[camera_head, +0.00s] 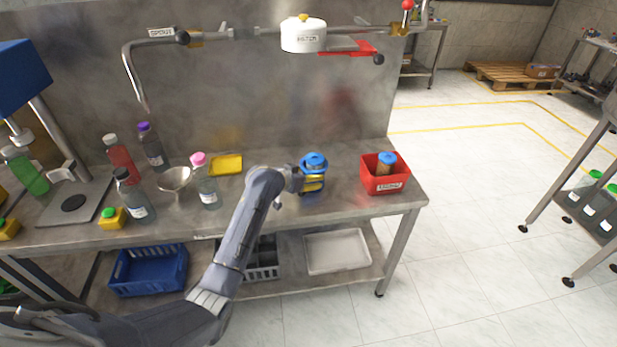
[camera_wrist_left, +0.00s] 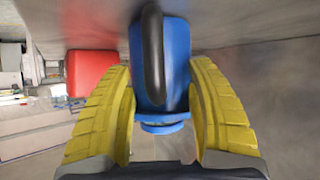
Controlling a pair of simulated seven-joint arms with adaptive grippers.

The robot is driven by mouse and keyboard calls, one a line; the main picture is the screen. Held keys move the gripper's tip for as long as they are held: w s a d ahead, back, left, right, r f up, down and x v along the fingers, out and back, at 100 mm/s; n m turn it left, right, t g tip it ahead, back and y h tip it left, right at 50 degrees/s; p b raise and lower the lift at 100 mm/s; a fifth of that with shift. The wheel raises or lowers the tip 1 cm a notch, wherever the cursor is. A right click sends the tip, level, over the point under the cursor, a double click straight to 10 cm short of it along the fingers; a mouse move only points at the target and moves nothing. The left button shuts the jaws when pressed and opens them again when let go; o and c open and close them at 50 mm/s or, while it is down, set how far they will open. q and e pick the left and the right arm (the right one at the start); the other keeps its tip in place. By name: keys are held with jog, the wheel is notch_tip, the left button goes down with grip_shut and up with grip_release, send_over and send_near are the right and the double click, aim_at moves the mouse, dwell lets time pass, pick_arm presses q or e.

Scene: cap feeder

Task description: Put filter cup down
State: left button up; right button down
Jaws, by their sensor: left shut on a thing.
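The blue filter cup (camera_head: 314,160) is at the right part of the steel bench, left of the red bin. My left gripper (camera_head: 312,183) reaches it from the left and is shut on it, with a yellow finger across the cup. In the left wrist view the blue cup (camera_wrist_left: 175,65), with a black handle (camera_wrist_left: 153,55), is between the two yellow fingers (camera_wrist_left: 162,110). I cannot tell whether the cup's base touches the bench. My right gripper is not in view.
The red bin (camera_head: 385,184) holds a blue-topped brown item. A yellow tray (camera_head: 227,165), a steel bowl (camera_head: 174,179) and several bottles stand left. A white filter housing (camera_head: 303,35) and red lever (camera_head: 350,50) hang above. Some bare bench lies around the cup.

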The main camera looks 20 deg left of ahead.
pick_arm(q)
jog(key=o, duration=1.5)
jog(key=v, duration=1.2)
jog(key=shift+r, duration=0.1)
